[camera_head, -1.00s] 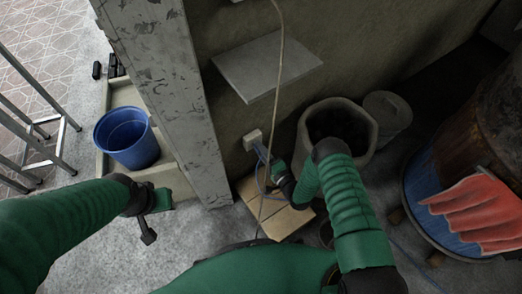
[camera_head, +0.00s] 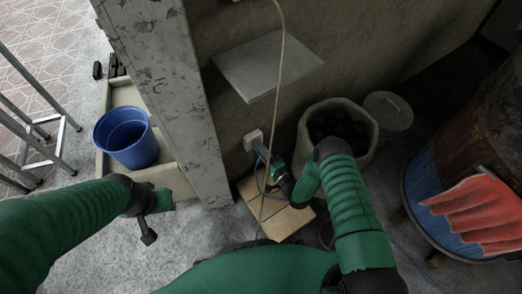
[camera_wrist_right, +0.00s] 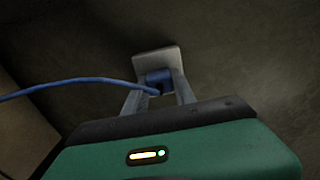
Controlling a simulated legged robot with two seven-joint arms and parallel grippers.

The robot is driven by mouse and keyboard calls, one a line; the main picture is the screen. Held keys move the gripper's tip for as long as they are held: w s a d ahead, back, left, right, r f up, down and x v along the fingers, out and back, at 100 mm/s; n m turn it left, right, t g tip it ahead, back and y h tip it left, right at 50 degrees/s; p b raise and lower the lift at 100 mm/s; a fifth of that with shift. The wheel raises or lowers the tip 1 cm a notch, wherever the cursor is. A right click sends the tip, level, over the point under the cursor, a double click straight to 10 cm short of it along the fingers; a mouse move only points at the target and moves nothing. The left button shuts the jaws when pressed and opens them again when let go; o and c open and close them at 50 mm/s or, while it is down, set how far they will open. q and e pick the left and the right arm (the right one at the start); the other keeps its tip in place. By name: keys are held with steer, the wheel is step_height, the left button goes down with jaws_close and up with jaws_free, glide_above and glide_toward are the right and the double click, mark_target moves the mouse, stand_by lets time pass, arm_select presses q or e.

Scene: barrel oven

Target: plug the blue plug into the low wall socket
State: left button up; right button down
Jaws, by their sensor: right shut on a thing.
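The low wall socket (camera_head: 253,138) is a small pale box on the wall, left of my right gripper. In the right wrist view the socket plate (camera_wrist_right: 158,60) is straight ahead. My right gripper (camera_head: 264,153) is shut on the blue plug (camera_wrist_right: 158,80), which sits in front of the socket plate and appears to touch it. Whether it is fully seated cannot be seen. A blue cable (camera_wrist_right: 75,88) runs left from the plug. My left gripper (camera_head: 149,220) is at lower left, away from the socket; its fingers are too unclear to judge.
A grey shelf (camera_head: 267,66) juts out above the socket, and a pale cord (camera_head: 281,80) hangs down before the wall. Cardboard (camera_head: 281,218) lies below. A concrete pillar (camera_head: 178,110) stands left and a round pot (camera_head: 369,127) right.

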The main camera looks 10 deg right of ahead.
steer(key=shift+w+a, duration=0.1)
steer(key=shift+w, duration=0.1)
steer(key=c, duration=0.9)
jaws_free()
steer(key=shift+c, duration=0.2)
steer(key=p+v, duration=0.5)
steer(key=v, duration=1.2)
steer(key=shift+f, duration=0.1)
